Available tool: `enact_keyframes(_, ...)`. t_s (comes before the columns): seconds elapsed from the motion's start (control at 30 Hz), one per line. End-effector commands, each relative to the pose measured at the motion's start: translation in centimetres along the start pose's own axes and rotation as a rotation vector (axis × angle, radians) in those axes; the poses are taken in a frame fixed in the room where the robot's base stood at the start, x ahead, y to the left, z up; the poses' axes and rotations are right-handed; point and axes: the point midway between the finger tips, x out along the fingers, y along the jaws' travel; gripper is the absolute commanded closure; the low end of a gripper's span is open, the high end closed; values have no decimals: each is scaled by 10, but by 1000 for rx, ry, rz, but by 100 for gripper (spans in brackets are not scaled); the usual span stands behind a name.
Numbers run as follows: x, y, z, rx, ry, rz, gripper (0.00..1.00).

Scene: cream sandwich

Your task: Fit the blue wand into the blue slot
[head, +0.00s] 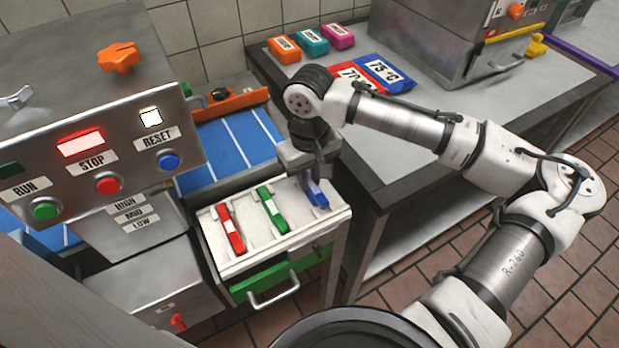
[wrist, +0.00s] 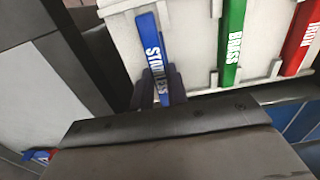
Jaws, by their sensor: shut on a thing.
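The blue wand (head: 317,194), marked STAINLESS in the wrist view (wrist: 152,45), is at the right-hand place of the white rack (head: 240,262) in the head view. My gripper (head: 313,180) is above the rack and shut on the blue wand. In the wrist view its dark fingers (wrist: 161,88) lie on both sides of the wand's near end. The blue slot is largely hidden beneath the wand and fingers. I cannot tell whether the wand is fully seated or held just above it.
The green wand (head: 272,209) and red wand (head: 230,230) lie in the rack beside it. A control panel (head: 110,165) stands at the left, with a blue conveyor (head: 225,148) behind the rack.

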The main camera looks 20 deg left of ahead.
Motion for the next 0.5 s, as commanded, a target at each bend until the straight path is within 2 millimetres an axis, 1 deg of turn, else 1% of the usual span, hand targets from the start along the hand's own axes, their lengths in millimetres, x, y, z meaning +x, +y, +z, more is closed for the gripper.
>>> enact_keyframes(0.03, 6, 0, 1, 0, -2, -1, 100)
enact_keyframes(0.1, 12, 0, 0, 0, 0, 0, 100)
enact_keyframes(0.33, 15, 0, 1, 0, -2, -1, 100)
enact_keyframes(0.37, 15, 0, 1, -1, -3, -1, 81)
enact_keyframes(0.5, 14, 0, 0, -1, -2, -1, 63)
